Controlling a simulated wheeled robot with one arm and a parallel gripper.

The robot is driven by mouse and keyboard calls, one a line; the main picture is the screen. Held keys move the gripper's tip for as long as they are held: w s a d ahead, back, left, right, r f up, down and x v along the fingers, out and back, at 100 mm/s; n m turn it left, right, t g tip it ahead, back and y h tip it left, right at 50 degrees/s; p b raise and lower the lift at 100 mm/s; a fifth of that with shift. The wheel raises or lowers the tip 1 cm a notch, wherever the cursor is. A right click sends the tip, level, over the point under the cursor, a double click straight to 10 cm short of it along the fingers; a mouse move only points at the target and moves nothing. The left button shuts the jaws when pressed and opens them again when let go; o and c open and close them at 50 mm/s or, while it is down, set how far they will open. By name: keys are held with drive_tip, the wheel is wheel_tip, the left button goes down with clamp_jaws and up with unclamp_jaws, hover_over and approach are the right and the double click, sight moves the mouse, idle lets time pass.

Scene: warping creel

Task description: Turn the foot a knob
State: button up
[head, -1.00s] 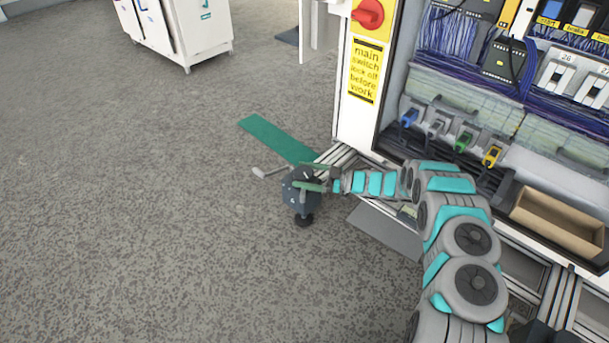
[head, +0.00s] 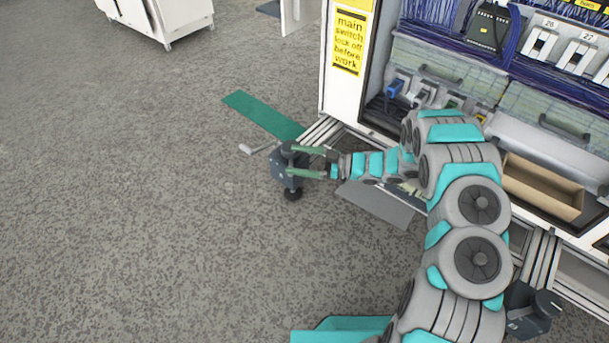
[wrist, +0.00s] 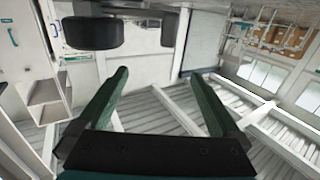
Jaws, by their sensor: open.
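The foot knob (head: 285,171) is a dark, chunky piece at the near-left bottom corner of the creel frame, above a small round black pad on the floor. My gripper (head: 291,160) is open, with its green fingers reaching left at the knob, one at its top and one across its side. I cannot tell whether they touch it. In the wrist view my gripper (wrist: 157,74) shows two separated green fingers with nothing between them. Dark rounded shapes lie beyond the fingertips there; which parts they are is unclear.
A green strip (head: 262,116) lies on the floor behind the knob, with a small grey lever (head: 258,148) beside it. The white cabinet (head: 345,75) stands behind my arm. Another dark foot (head: 532,312) is at lower right.

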drive_tip(key=s+d, duration=0.2)
drive_tip(key=s, duration=0.4)
drive_tip(key=shift+s+r, duration=0.35)
drive_tip(key=shift+s, duration=0.05)
